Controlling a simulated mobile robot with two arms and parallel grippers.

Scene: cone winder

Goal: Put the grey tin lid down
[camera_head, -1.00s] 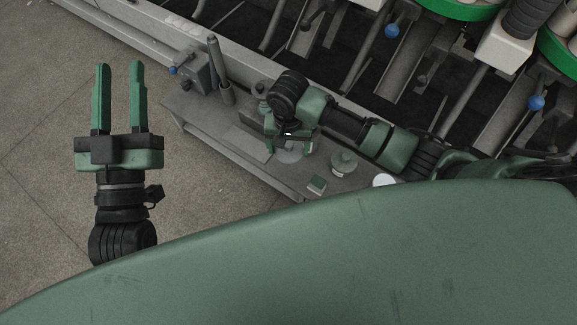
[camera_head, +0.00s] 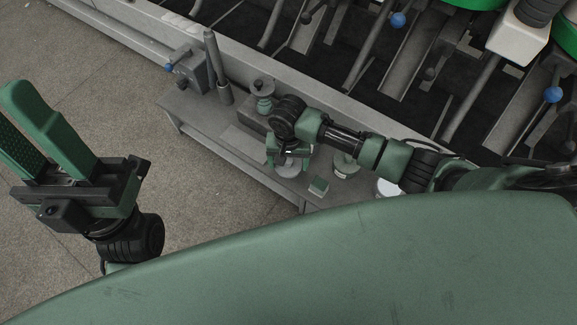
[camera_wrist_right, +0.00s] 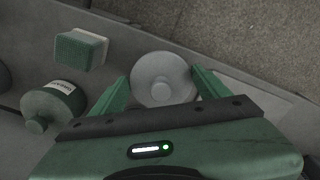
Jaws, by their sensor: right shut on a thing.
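The grey tin lid (camera_wrist_right: 162,78) is a round disc with a raised knob, between the two fingers of my right gripper (camera_wrist_right: 161,84) in the wrist view. The right gripper is shut on it. In the head view the lid (camera_head: 288,169) shows just below the right gripper (camera_head: 289,158), over the grey bench (camera_head: 247,163). I cannot tell whether the lid touches the bench. My left gripper (camera_head: 42,135) is open and empty, at the far left over the floor.
A labelled green tin (camera_head: 345,166) and a green-and-white block (camera_head: 319,187) stand right of the lid. A green-based spindle (camera_head: 263,98), a vice-like block with a blue knob (camera_head: 187,72) and upright rods (camera_head: 217,68) stand behind. A thin plate lies left of the lid.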

